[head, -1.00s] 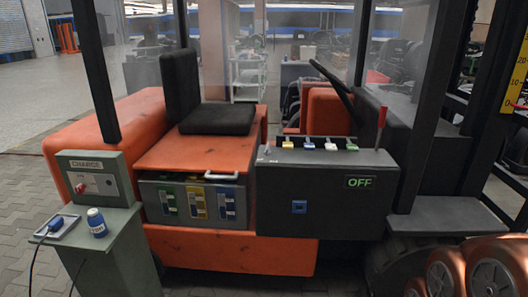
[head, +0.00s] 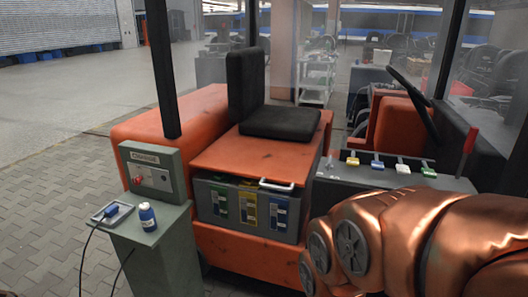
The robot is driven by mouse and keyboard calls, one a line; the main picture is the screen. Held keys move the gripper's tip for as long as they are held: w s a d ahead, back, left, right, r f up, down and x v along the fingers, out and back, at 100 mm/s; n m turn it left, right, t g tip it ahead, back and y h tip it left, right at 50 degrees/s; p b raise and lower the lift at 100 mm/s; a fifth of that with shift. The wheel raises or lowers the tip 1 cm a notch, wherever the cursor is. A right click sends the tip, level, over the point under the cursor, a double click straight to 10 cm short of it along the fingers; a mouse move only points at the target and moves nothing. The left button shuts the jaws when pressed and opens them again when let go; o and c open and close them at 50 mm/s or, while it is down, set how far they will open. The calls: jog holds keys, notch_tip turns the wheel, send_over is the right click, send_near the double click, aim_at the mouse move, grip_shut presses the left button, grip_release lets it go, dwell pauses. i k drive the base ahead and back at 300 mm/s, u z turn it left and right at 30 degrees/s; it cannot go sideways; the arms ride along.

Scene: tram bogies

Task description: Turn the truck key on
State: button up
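The orange truck (head: 208,150) stands ahead of me with its black seat (head: 280,122) and steering wheel (head: 413,98). Its dark grey console (head: 335,183) carries several coloured levers and a red lever (head: 470,140) at the right. The lower front of the console is hidden behind my copper-coloured arm, so the OFF display is not visible now. I cannot make out a key. My gripper is not in view; only the arm links show at the lower right.
A grey charger post (head: 155,172) with a charger box stands at the left front. The paved floor at left is clear.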

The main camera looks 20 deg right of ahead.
aim_at(329, 166)
jog(key=u, duration=0.4)
jog(key=i, duration=1)
jog(key=z, duration=0.25)
jog(key=i, duration=1.1)
jog(key=z, duration=1)
jog(key=i, duration=0.25)
jog(key=z, duration=0.15)
